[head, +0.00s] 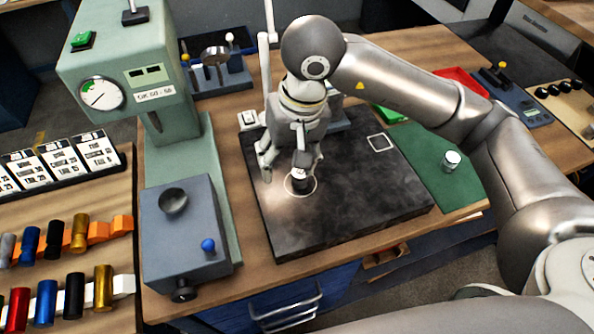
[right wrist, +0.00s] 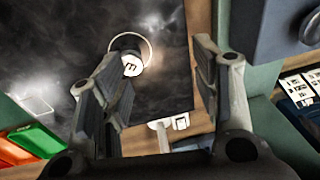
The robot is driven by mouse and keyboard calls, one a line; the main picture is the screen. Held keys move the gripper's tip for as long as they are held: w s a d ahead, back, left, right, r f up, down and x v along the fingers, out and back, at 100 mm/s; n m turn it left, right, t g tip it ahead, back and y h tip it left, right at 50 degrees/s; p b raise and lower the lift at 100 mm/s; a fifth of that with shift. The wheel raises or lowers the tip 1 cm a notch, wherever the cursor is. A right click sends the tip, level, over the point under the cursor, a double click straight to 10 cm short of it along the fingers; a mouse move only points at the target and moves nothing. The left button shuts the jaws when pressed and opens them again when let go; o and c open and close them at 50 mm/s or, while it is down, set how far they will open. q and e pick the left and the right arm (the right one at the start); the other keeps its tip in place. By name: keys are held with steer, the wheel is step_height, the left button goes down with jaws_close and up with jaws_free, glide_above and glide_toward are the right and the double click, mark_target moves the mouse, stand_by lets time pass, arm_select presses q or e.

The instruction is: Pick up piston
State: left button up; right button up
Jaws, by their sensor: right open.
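A short dark cylinder with a pale, marked top (head: 300,184) stands inside a white ring on the black plate; I take it to be the piston. The open fingers also show in the right wrist view (right wrist: 158,65). My left gripper is not in view.
The black plate (head: 385,205) is mostly bare. A silver cylinder (head: 452,160) stands on the green mat (head: 432,180) to the right. A green press (head: 125,65) with a grey box (head: 185,240) stands left of the plate. Racks of coloured cylinders (head: 72,294) lie far left.

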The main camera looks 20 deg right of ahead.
steer(key=w+d+h, duration=0.1)
steer(key=w+d, duration=0.1)
steer(key=d, duration=0.1)
steer(key=p, duration=0.1)
glide_above(300, 172)
steer(key=s, duration=0.1)
steer(key=shift+h, duration=0.3)
steer(key=f, duration=0.4)
steer(key=shift+s+a+f, duration=0.1)
steer(key=shift+s+a, duration=0.05)
steer(key=shift+a, duration=0.05)
steer(key=shift+f, duration=0.3)
steer(key=shift+w+f+p, duration=0.2)
steer(key=shift+f+p, duration=0.25)
steer(key=shift+p, duration=0.15)
steer(key=f, duration=0.1)
steer(key=f+p, duration=0.1)
steer(key=f, duration=0.1)
steer(key=shift+w+d+p, duration=0.25)
steer(key=shift+w+p, duration=0.1)
steer(key=shift+p, duration=0.05)
steer(key=shift+w+f+t, duration=0.15)
steer(key=shift+f+t, duration=0.15)
steer(key=shift+f, duration=0.4)
steer(key=c, duration=1.1)
steer(key=shift+c, duration=0.3)
steer(key=shift+r, duration=0.2)
